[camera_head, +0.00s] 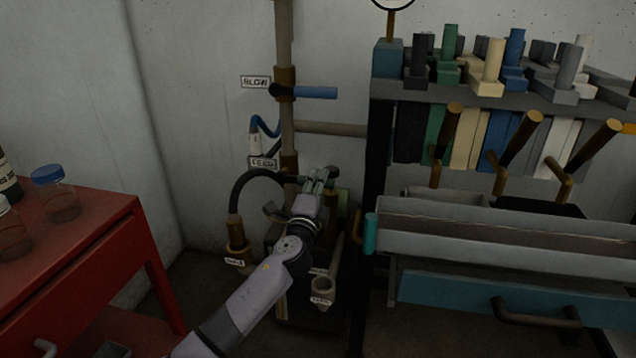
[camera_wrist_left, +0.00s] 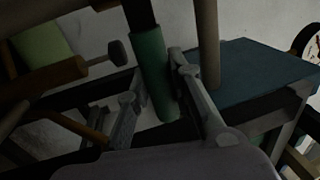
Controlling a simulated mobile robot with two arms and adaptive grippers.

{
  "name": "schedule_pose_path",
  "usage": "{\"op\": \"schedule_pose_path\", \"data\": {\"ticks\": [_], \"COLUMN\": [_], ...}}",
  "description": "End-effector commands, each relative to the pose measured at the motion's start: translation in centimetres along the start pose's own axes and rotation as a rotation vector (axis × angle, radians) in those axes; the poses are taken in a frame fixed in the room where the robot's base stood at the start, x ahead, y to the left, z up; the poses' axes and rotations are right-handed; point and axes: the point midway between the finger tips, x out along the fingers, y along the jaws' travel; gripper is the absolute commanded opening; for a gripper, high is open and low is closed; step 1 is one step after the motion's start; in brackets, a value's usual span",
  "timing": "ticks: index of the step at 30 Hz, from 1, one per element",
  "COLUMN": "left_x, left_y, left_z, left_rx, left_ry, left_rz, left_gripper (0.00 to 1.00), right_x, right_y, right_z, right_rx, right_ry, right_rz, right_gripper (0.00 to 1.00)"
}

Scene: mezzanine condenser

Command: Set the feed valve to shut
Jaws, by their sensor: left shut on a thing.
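The FEED label (camera_head: 262,163) hangs beside the vertical pipe, and a brass valve body (camera_head: 289,163) sits on the pipe to its right. My left gripper (camera_head: 319,178) is at the valve, to the right of the pipe, and hides most of its lever in the head view. In the left wrist view a green lever handle (camera_wrist_left: 150,75) with a dark stem lies between the two fingers of the left gripper (camera_wrist_left: 156,78), which is shut on it. The lever's exact angle is hard to tell. My right gripper is in neither view.
A BLOW valve with a blue lever (camera_head: 315,92) pointing right sits higher on the pipe. A red cart (camera_head: 100,215) with bottles stands at the left. A rack (camera_head: 470,95) with several coloured blocks and brass handles stands close at the right.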

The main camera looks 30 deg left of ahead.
Motion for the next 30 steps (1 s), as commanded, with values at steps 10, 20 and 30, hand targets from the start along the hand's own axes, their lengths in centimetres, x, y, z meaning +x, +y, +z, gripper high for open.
{"op": "schedule_pose_path", "data": {"ticks": [10,20,30], "left_x": [-0.1,-0.1,-2.0], "left_y": [0.4,0.2,0.2], "left_z": [-0.1,-0.1,-0.1], "left_rx": [0.007,0.004,0.002], "left_ry": [0.003,0.001,0.003], "left_rz": [0.006,0.003,0.003], "left_gripper": [0.29,0.41,0.41], "right_x": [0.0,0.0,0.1], "right_y": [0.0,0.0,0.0], "right_z": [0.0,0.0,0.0], "right_rx": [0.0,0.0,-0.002], "right_ry": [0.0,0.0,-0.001], "right_rz": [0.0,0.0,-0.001], "right_gripper": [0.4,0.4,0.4]}}
